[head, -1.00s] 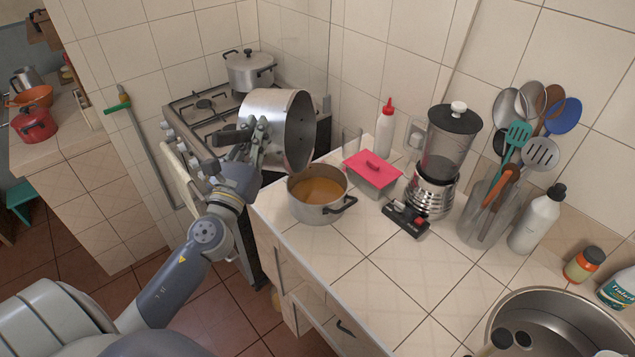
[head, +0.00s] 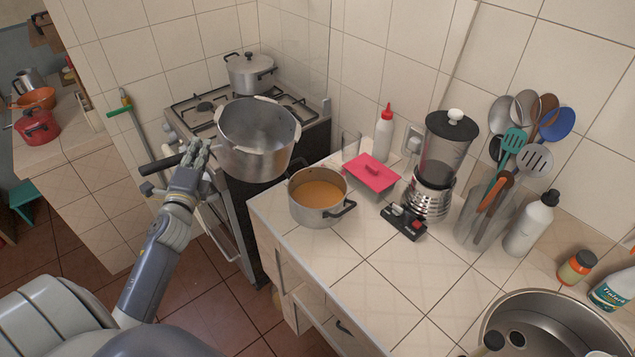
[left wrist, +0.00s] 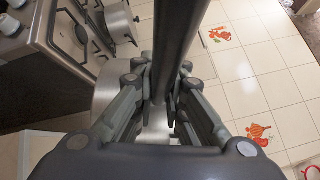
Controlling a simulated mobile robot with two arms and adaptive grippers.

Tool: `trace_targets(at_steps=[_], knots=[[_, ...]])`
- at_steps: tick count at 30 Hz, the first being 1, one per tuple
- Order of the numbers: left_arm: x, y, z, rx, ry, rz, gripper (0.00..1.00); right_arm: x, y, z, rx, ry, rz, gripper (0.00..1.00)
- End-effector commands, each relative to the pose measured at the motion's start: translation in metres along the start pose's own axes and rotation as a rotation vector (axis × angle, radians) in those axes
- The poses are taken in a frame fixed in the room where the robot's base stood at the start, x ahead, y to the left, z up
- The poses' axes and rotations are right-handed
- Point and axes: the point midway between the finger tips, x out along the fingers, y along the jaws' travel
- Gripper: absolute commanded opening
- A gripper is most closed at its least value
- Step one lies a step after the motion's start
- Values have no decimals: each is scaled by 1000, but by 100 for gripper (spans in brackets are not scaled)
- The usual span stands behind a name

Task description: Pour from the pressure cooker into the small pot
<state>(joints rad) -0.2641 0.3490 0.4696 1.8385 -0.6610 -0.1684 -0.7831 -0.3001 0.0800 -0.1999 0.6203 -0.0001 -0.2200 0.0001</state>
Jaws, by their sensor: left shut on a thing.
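The pressure cooker (head: 252,150) is a large silver pot without a lid. It is held up near the stove's front right corner, left of and above the small pot. Its mouth faces up and it looks nearly upright. No contents show in the part of its inside that I see. My left gripper (head: 197,155) is shut on its long black handle, which also shows between the fingers in the left wrist view (left wrist: 175,45). The small pot (head: 318,212) stands on the counter near its left edge, with orange-brown liquid inside. My right gripper is not clearly in view.
The stove (head: 190,108) with a lidded pot (head: 250,72) is behind. Right of the small pot are a red-lidded box (head: 371,173), a blender (head: 440,155), a black device (head: 403,221) and a utensil holder (head: 478,218). The front counter up to the sink (head: 520,305) is clear.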

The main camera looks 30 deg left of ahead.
Motion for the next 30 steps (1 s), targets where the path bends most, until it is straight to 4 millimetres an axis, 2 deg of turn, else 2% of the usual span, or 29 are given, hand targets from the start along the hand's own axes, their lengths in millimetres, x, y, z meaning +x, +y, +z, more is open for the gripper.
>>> trace_targets(at_steps=[4,10,19,29,30], knots=[[6,20,17,-108,0,26,0,0,0,0,0,0,0,35],[8,49,21,-275,3,76,0,-4,0,0,0,0,0,35],[8,47,21,-275,4,76,0,-6,0,0,0,0,-1,35],[10,20,28,-274,4,75,0,-32,0,-3,0,0,0,35],[11,20,29,-272,5,74,0,-29,0,-3,0,0,-1,35]])
